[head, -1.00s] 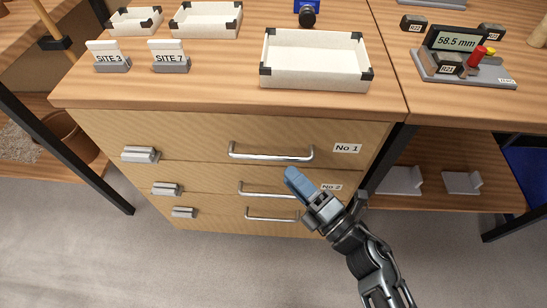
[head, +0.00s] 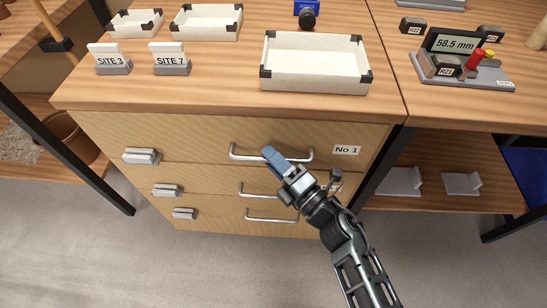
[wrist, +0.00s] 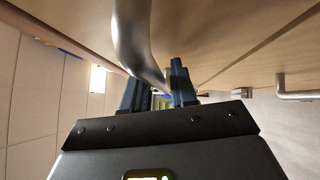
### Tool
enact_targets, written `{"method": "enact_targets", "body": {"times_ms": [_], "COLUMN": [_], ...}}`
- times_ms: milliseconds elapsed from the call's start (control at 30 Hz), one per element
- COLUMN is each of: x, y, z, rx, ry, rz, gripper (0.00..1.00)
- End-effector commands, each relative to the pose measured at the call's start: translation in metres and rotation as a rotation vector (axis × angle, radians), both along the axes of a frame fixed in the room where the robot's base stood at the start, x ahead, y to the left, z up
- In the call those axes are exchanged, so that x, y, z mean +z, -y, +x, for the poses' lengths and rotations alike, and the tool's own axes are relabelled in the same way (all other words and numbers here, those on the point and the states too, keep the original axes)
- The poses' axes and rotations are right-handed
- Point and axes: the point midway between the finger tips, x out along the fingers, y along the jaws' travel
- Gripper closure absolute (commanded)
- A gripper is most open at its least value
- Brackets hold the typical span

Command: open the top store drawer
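The top drawer (head: 200,132), labelled No 1 (head: 346,150), is closed, its front flush with the drawers below. Its silver bar handle (head: 235,154) runs across the front. My gripper (head: 269,153) is at the middle of this handle, with its blue fingers overlapping the bar in the head view. In the wrist view my gripper (wrist: 158,88) has its two fingers apart. The handle (wrist: 132,35) shows large there and runs down to the gap between the fingers. I cannot tell whether they touch it.
Two lower drawers have handles of their own (head: 270,218). Grey blocks (head: 141,156) stick out at the drawers' left. On the top stand a large white tray (head: 315,88), smaller trays and the SITE 3 (head: 112,62) and SITE 7 (head: 171,62) signs. The floor in front is clear.

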Motion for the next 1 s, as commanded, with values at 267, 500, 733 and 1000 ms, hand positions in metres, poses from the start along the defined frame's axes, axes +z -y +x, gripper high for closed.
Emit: {"method": "enact_targets", "body": {"times_ms": [267,500,733,1000], "x": [0.0,0.0,-0.001,-0.002], "y": [0.0,0.0,0.0,0.0], "z": [0.0,0.0,-0.001,-0.024], "rx": [0.0,0.0,0.0,0.001], "ry": [0.0,-0.001,-0.001,-0.002], "rz": [0.0,-0.001,-0.001,-0.001], "gripper": [1.0,1.0,1.0,1.0]}}
